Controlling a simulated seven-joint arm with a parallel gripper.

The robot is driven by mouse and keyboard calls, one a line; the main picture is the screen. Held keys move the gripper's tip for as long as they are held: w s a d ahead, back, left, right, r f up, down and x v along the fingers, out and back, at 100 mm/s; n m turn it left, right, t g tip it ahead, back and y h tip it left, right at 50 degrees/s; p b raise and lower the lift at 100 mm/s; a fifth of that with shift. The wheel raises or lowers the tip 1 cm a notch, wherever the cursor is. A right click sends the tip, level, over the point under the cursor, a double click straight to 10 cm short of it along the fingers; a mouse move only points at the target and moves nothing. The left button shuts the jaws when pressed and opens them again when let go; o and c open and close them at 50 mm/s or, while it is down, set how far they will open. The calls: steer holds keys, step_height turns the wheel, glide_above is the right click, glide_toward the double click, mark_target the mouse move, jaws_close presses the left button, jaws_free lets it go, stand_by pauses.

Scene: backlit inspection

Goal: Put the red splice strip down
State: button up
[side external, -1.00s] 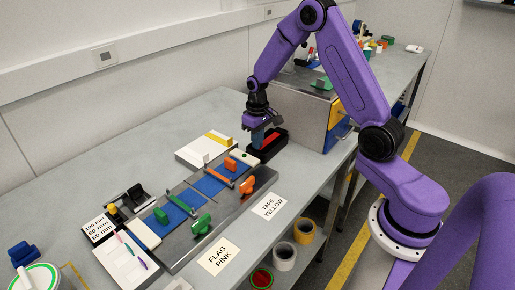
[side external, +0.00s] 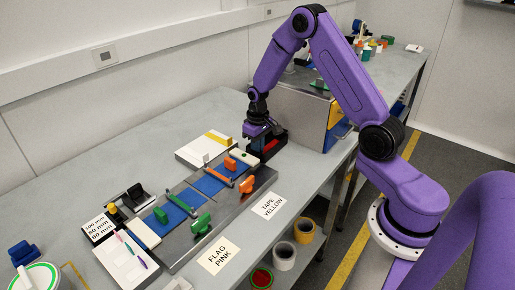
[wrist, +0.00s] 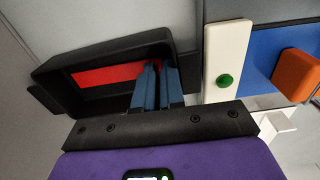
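The red splice strip (wrist: 105,75) lies along the inside of a black open tray (wrist: 60,69) in the wrist view. In the side view a bit of red (side external: 269,147) shows in the tray, mostly behind my gripper (side external: 262,133). My gripper's two blue fingers (wrist: 158,68) point into the tray at the strip's right end, with a narrow gap between them. A little red shows at the fingertips. I cannot tell whether they touch or pinch the strip, and they hide its right end.
A white block with a green knob (wrist: 226,57) stands just right of the tray. Beyond it is a blue pad (wrist: 262,45) with an orange clamp (wrist: 297,74). A metal cabinet (side external: 291,112) stands behind the tray. The bench front left (side external: 50,200) has free room.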

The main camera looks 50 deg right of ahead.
steer(key=shift+s+a+f, duration=0.1)
steer(key=shift+a+f, duration=0.15)
steer(key=shift+f, duration=0.05)
step_height(320, 180, up, 11)
steer(key=s+a+r+n, duration=0.3)
steer(key=s+a+r, duration=0.1)
steer(key=a, duration=0.3)
steer(key=s+a+r+n, duration=0.2)
steer(key=s+a+n, duration=0.1)
steer(key=s+a, duration=0.55)
steer(key=s+n, duration=0.6)
steer(key=s, duration=1.3)
steer(key=shift+s+d+r+n, duration=0.2)
steer(key=shift+d+r+n, duration=0.1)
steer(key=shift+d+r, duration=0.1)
